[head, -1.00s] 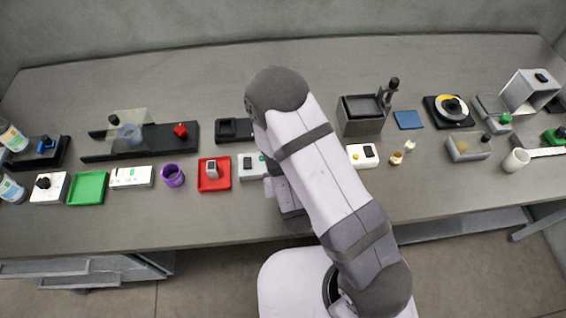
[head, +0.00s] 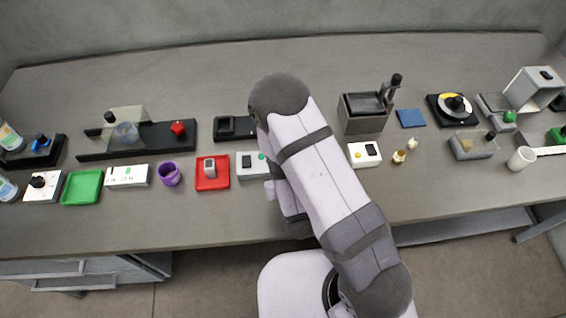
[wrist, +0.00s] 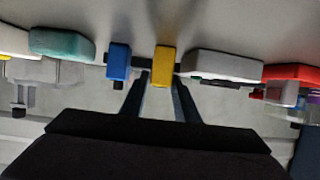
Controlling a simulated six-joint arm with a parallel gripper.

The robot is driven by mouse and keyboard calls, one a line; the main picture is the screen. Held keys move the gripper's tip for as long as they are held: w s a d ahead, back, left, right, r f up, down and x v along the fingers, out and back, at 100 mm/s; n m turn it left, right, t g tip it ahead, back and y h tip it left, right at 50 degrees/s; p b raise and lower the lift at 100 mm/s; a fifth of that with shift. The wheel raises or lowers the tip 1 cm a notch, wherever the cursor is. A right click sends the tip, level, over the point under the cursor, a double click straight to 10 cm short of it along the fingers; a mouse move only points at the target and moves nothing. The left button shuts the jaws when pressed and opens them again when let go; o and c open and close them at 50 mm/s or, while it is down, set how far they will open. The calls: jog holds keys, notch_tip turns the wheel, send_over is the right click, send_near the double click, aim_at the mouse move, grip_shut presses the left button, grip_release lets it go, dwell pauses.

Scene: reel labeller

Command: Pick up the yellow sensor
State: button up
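The yellow sensor (wrist: 164,60) is a small upright yellow block in the middle of the wrist view. My gripper (wrist: 161,84) shows there with its two dark fingers apart. The sensor appears straight ahead, in line with the gap between the fingertips; I cannot tell whether it is between them or just beyond. In the head view my arm covers both the gripper and the sensor.
A blue block (wrist: 118,61) stands close left of the sensor in the wrist view. A teal block (wrist: 62,43) is farther left. A grey-white box (wrist: 222,65) is close on the right, then a red tray (wrist: 291,72). The head view's front table strip is clear.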

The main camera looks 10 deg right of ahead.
jog(key=shift+w, duration=0.1)
jog(key=p+x, duration=0.1)
jog(key=x, duration=0.2)
jog(key=shift+w+p, duration=0.2)
jog(key=shift+p, duration=0.1)
jog(key=shift+x, duration=0.75)
jog(key=shift+f, duration=0.1)
grip_shut()
